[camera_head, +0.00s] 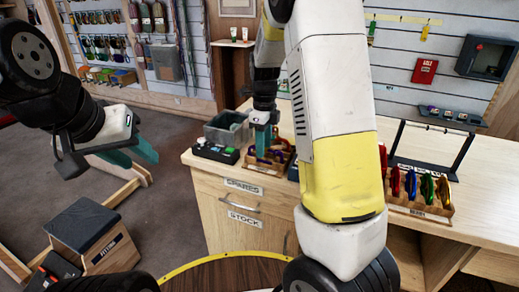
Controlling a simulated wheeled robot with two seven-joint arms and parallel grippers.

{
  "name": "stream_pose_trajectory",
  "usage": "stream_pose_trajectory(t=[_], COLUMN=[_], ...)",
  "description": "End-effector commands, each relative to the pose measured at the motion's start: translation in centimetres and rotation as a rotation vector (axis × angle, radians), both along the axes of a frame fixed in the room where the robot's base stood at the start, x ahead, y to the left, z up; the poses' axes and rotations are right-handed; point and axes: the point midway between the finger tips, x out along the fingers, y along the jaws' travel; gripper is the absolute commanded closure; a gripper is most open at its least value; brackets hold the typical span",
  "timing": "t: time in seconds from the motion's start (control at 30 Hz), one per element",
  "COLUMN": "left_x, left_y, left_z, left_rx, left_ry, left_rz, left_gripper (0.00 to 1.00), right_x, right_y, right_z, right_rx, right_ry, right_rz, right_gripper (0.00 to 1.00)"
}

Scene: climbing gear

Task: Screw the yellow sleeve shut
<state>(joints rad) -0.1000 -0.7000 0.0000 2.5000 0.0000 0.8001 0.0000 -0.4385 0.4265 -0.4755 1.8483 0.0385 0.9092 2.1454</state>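No yellow sleeve can be made out. Coloured carabiners (411,184), among them red, green and gold ones, stand in a wooden rack (420,208) at the bench's right. A wooden tray (272,167) with small purple and orange-brown gear is further left on the bench. My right gripper (263,143) points down over this tray; its teal fingertips are small and overlap the gear, so its grip cannot be told. My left gripper (134,153) is over the floor, left of the bench, its teal fingers apart and nothing between them.
A grey bin (228,129) and a black box with coloured buttons (215,153) are near the tray. A black stand (425,165) is behind the carabiner rack. My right arm hides the bench's middle. A box marked FITTING (103,247) is on the floor.

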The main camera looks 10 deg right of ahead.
Motion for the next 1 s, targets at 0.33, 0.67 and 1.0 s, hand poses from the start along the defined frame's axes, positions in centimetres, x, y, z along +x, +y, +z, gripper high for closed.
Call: stream_pose_trajectory(t=[0.33,0.67,1.0], left_x=[0.0,0.0,0.0], left_y=[0.0,0.0,0.0], left_z=[0.0,0.0,0.0], left_rx=[0.000,0.000,0.000], left_ry=[0.000,0.000,0.000], left_rz=[0.000,0.000,0.000], left_gripper=[0.61,0.61,0.61], right_x=[-0.6,-0.7,-0.7], right_y=[0.4,0.5,0.5], right_z=[0.0,-0.4,-1.7], right_rx=[0.000,0.000,0.001], right_ry=[0.000,0.002,0.003], right_rz=[0.002,0.001,0.000], right_gripper=[0.60,0.60,0.60])
